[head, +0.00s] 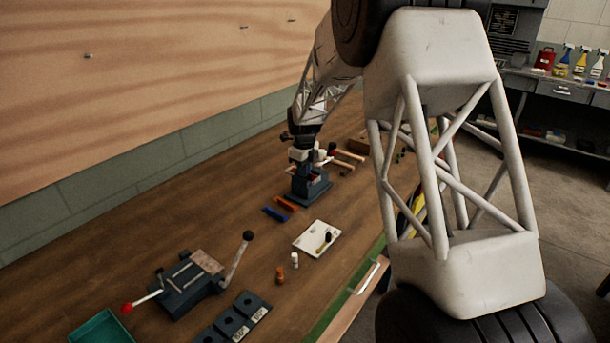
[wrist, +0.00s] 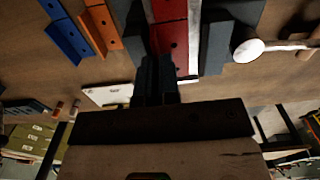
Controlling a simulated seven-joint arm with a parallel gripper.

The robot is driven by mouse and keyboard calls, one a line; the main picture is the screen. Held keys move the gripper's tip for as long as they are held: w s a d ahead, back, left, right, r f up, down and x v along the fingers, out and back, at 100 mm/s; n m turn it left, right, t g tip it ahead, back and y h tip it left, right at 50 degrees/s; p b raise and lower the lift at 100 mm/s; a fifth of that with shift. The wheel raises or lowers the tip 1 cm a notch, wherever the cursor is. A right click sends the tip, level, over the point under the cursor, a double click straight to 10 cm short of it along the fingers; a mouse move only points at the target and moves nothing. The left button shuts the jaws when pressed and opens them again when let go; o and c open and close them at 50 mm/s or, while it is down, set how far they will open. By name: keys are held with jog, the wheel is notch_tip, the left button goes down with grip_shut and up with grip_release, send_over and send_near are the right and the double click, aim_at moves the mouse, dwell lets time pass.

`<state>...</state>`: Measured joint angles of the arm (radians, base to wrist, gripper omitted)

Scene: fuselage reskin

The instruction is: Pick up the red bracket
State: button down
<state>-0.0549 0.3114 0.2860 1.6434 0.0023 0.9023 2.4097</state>
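The red bracket (wrist: 172,38) is a red strip with dark holes. In the wrist view it stands between dark grey blocks of a fixture (wrist: 216,42), with a pale strip along its right side. My gripper (wrist: 157,78) has dark fingers close together, overlapping the near left part of the bracket in that view. I cannot tell whether they touch or grip it. In the head view my gripper (head: 304,165) is down at the dark fixture (head: 311,190), and only a little red shows there; the fingertips are mostly hidden.
An orange bracket (head: 287,202) and a blue bracket (head: 275,214) lie just in front of the fixture. A white tray (head: 317,238), small bottles (head: 294,260), a lever clamp (head: 185,285) and a teal bin (head: 101,329) are nearer. Hammers (head: 347,157) lie behind. A wooden panel (head: 140,80) rises at left.

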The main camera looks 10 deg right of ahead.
jog(key=shift+r, duration=0.7)
notch_tip(320, 180, up, 2)
jog(key=shift+r, duration=0.1)
jog(key=s+r, duration=0.1)
jog(key=s, duration=1.5)
jog(key=shift+d+r, duration=0.2)
jog(key=shift+d, duration=0.25)
jog(key=shift+d, duration=0.1)
